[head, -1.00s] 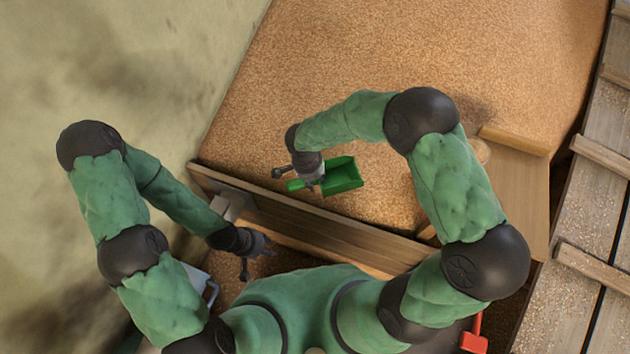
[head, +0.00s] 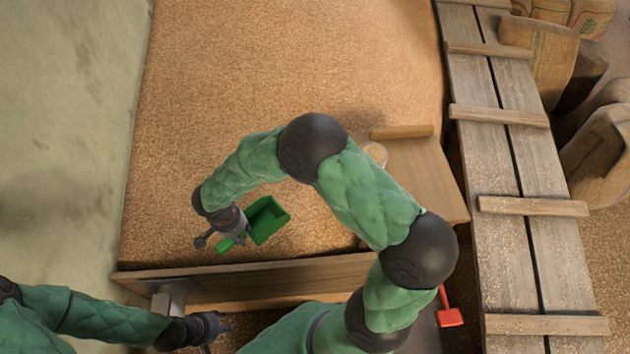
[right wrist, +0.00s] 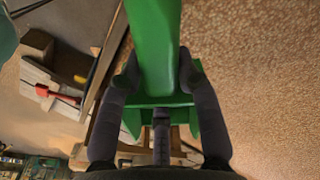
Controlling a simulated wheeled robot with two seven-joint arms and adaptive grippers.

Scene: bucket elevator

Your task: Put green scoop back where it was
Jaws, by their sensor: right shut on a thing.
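The green scoop (head: 268,219) is held over the grain bed, its handle in my right gripper (head: 226,243) and its open pan facing up, to the right of the gripper. In the right wrist view the green scoop (right wrist: 155,45) fills the upper middle, between the two dark fingers of my right gripper (right wrist: 160,100). My left gripper (head: 215,334) is at the lower left, near the front of the wooden board. Its fingers are spread and it looks empty. I cannot tell where the scoop was before.
The grain (head: 260,80) lies behind a wooden board (head: 300,276). A plank walkway (head: 505,160) and sacks (head: 600,155) are farther right.

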